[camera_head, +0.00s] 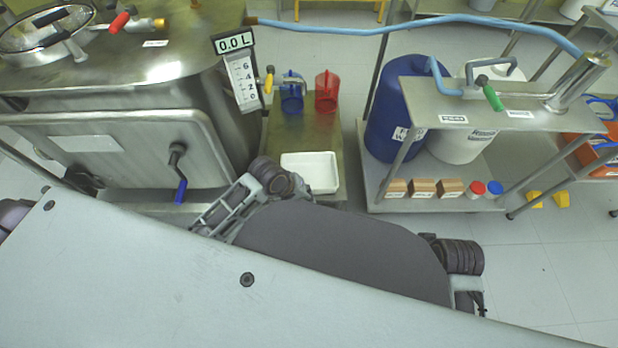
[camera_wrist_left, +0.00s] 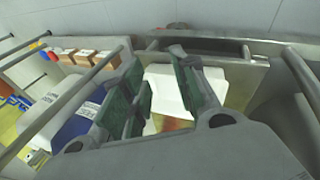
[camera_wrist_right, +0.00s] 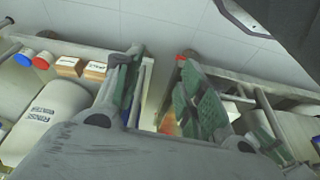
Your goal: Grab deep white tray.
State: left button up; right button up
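The white tray (camera_head: 318,170) lies on a small metal table (camera_head: 327,132) between the steel reactor and the shelf cart; its near edge is partly covered by my arm in the head view. In the left wrist view the tray (camera_wrist_left: 171,88) shows beyond and between the fingers of my left gripper (camera_wrist_left: 157,58), which is open and empty. My right gripper (camera_wrist_right: 162,54) is open and empty, pointing down at the table area; I cannot tell its exact distance from the tray.
A blue pitcher (camera_head: 292,94) and a red pitcher (camera_head: 327,92) stand behind the tray. The reactor (camera_head: 120,120) is at the left. The metal cart (camera_head: 420,205) at the right holds a blue drum (camera_head: 392,115), a white drum (camera_head: 455,145) and small boxes. Floor shows at the lower right.

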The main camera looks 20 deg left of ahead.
pick_arm(q)
jog(key=w+a+f+n, duration=0.1)
jog(key=w+a+n, duration=0.2)
jog(key=w+n, duration=0.2)
jog(key=w+a+f+n+g+b, duration=0.1)
jog(key=w+a+n, duration=0.3)
jog(key=n, duration=0.7)
jog(key=shift+w+f+h, duration=0.4)
jog(key=shift+w+f, duration=0.1)
jog(key=shift+f, duration=0.15)
pick_arm(e)
jog(key=shift+s+a+f+y, duration=0.1)
jog(key=shift+s+a+y, duration=0.2)
jog(key=shift+a, duration=0.6)
jog(key=shift+s+a+f+y, duration=0.15)
jog(key=shift+s+a, duration=0.25)
jog(key=shift+a, duration=0.45)
pick_arm(q)
jog(key=shift+b+x, duration=1.95)
jog(key=shift+x, duration=2.35)
jog(key=shift+s, duration=0.15)
pick_arm(e)
notch_tip(320, 180, down, 8)
jog(key=w+a+t+y, duration=0.1)
jog(key=a, duration=0.1)
jog(key=shift+a+f+t, duration=0.15)
jog(key=shift+a+t, duration=0.05)
jog(key=shift+t, duration=0.2)
